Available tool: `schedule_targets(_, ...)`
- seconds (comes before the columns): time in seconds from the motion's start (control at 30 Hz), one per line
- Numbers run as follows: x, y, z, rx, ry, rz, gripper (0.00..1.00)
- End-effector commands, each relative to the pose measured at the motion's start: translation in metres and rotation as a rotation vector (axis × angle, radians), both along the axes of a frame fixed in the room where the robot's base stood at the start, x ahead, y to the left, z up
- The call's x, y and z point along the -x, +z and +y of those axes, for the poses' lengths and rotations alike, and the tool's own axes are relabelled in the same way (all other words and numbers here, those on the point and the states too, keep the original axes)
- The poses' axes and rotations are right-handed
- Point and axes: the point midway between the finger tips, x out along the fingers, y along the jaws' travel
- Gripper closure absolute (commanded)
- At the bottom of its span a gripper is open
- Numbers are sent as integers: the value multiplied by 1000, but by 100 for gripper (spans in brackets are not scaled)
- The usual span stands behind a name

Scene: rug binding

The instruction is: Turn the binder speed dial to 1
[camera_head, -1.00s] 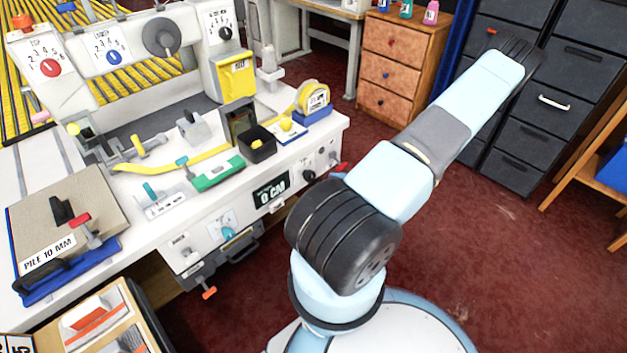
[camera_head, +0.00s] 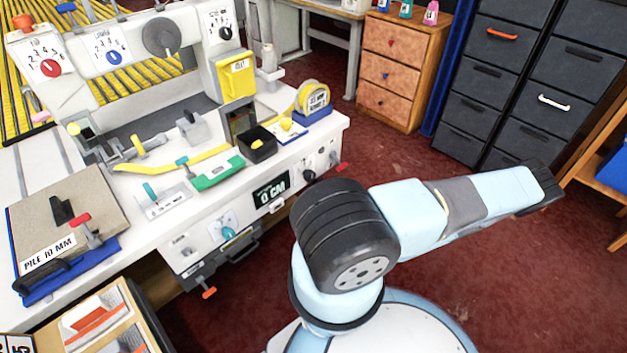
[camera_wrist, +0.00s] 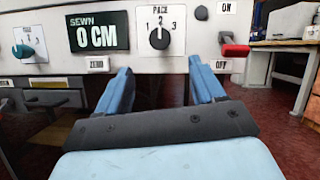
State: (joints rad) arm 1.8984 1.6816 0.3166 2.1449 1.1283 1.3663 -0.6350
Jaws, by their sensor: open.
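The wrist view shows a black dial (camera_wrist: 159,38) on the white front panel. Its label looks like PACE, with 1, 2 and 3 around it. Its white mark points up, at about 2. The same dial shows small in the head view (camera_head: 309,176). My gripper (camera_wrist: 161,68) is open and empty in the wrist view. Its two blue fingers point at the panel, one to each side of and below the dial, apart from it.
Right of the dial is a red ON/OFF switch (camera_wrist: 235,48). Left are the SEWN 0 CM display (camera_wrist: 98,33) and a teal dial (camera_wrist: 24,50). The ZERO button (camera_wrist: 96,65) sits below the display. Red, blue and black numbered dials sit higher on the machine. Open carpet lies right of the table.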

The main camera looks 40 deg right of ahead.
Motion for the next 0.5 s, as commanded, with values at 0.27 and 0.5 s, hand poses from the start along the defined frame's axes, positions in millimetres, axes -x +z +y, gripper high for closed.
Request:
schedule_targets(0.27,-41,18,7,-2,3,-1,32)
schedule_targets(0.5,-80,34,13,-1,4,-1,32)
